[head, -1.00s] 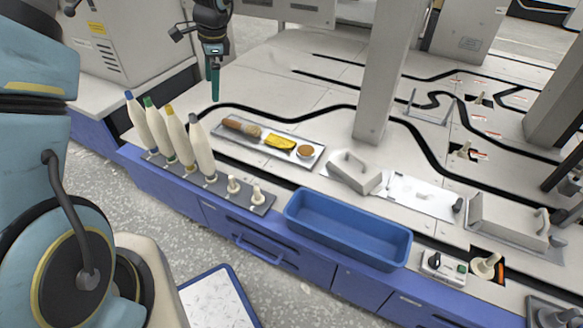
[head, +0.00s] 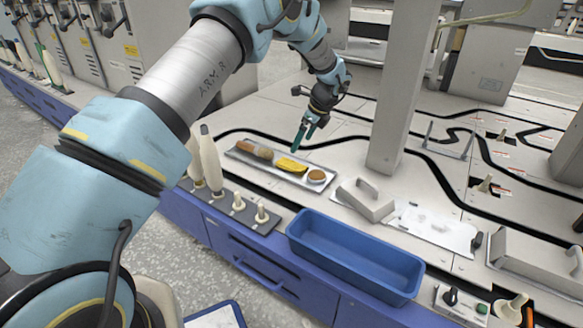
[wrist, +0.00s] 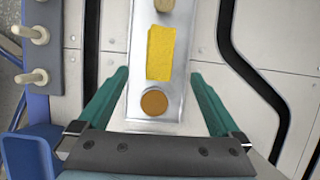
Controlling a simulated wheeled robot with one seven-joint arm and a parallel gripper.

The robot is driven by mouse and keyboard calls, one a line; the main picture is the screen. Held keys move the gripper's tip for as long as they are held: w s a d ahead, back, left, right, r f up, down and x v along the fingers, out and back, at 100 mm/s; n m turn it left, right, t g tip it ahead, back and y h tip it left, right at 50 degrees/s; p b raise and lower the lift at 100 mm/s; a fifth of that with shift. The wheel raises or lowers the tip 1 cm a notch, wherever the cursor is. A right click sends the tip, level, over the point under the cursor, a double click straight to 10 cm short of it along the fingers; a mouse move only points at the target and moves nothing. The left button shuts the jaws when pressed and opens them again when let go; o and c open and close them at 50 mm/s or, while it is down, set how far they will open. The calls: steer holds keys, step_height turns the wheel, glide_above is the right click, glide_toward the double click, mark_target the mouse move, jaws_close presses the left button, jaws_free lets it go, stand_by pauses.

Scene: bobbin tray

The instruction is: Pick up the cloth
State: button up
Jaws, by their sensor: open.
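The yellow cloth (head: 290,165) lies flat on a shallow metal tray (head: 331,175), between a brown item (head: 254,150) and a round brown-topped disc (head: 316,176). In the wrist view the cloth (wrist: 160,52) is upper centre, with the disc (wrist: 153,103) below it. My gripper (head: 299,143) is open and empty, its teal fingers pointing down above the tray near the cloth. In the wrist view my gripper (wrist: 159,76) has a finger on each side of the tray, wider apart than the cloth. Its exact height above the cloth is hard to tell.
A blue bin (head: 355,260) stands in front of the tray. A rack with pegs (head: 238,204) and white bobbins (head: 211,163) is at the left front. A grey post (head: 398,100) rises to the right, and a handled metal block (head: 365,200) sits beside the tray.

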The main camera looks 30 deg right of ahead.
steer(key=b, duration=0.2)
glide_above(291, 163)
steer(key=s+d, duration=0.2)
step_height(291, 163, down, 5)
steer(key=shift+s+a, duration=0.1)
steer(key=shift+a, duration=0.05)
steer(key=shift+b+x, duration=1.2)
steer(key=shift+x, duration=1.6)
steer(key=shift+a+r, duration=0.15)
steer(key=shift+a, duration=0.05)
steer(key=c, duration=1.5)
step_height(291, 163, up, 10)
steer(key=p, duration=0.3)
steer(key=shift+p, duration=0.4)
